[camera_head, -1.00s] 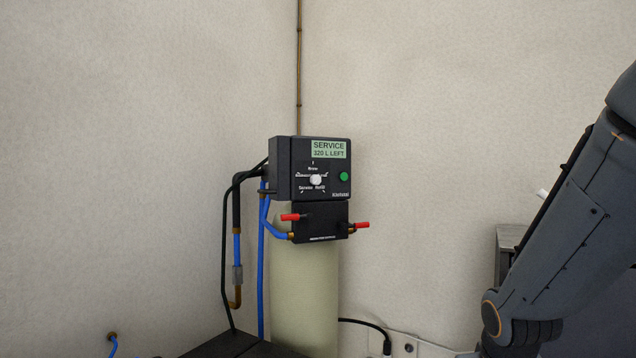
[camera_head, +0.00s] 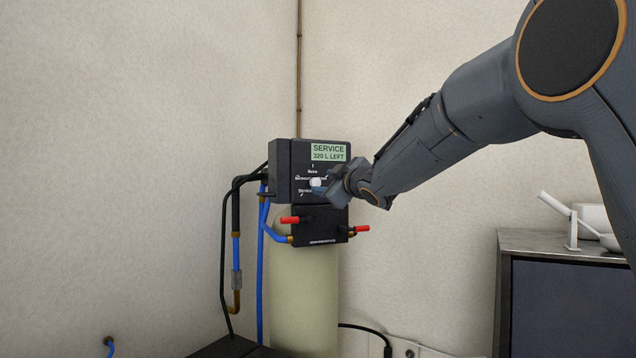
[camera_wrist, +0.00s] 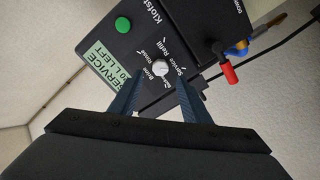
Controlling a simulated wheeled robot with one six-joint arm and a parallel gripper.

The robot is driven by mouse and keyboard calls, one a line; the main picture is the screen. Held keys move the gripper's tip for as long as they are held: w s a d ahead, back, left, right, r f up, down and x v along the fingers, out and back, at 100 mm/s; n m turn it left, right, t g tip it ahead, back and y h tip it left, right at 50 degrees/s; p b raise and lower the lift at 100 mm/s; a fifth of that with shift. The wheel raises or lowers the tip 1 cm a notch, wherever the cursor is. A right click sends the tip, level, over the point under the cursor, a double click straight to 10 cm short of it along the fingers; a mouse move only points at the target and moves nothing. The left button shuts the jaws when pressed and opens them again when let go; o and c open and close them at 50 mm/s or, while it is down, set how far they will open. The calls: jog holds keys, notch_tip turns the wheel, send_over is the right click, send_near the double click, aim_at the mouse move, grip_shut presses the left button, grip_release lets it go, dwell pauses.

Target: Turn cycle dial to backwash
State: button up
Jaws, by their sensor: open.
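The cycle dial (camera_head: 316,183) is a small white knob on the front of the black control head (camera_head: 283,160). In the wrist view the dial (camera_wrist: 160,69) is ringed by white labels; Brine, Rinse, Refill and Service can be read. The display (camera_head: 328,151) reads SERVICE, 320 L LEFT. My gripper (camera_wrist: 153,88) is open and empty, its two blue-grey fingers reaching toward the dial, one on either side of it in the picture. I cannot tell whether they touch it. In the head view my gripper (camera_head: 330,185) covers the right side of the panel, and the green button is hidden.
A green button (camera_wrist: 123,25) sits beside the dial. Red-handled valves (camera_head: 290,219) stick out below the head, above the pale tank (camera_head: 300,290). Hoses hang at the left. A dark cabinet (camera_head: 560,245) with white items stands at the right.

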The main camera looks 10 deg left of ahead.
aim_at(316, 182)
jog(key=shift+p+x, duration=1)
jog(key=shift+x, duration=1.9)
jog(key=shift+f, duration=0.1)
jog(key=c, duration=1)
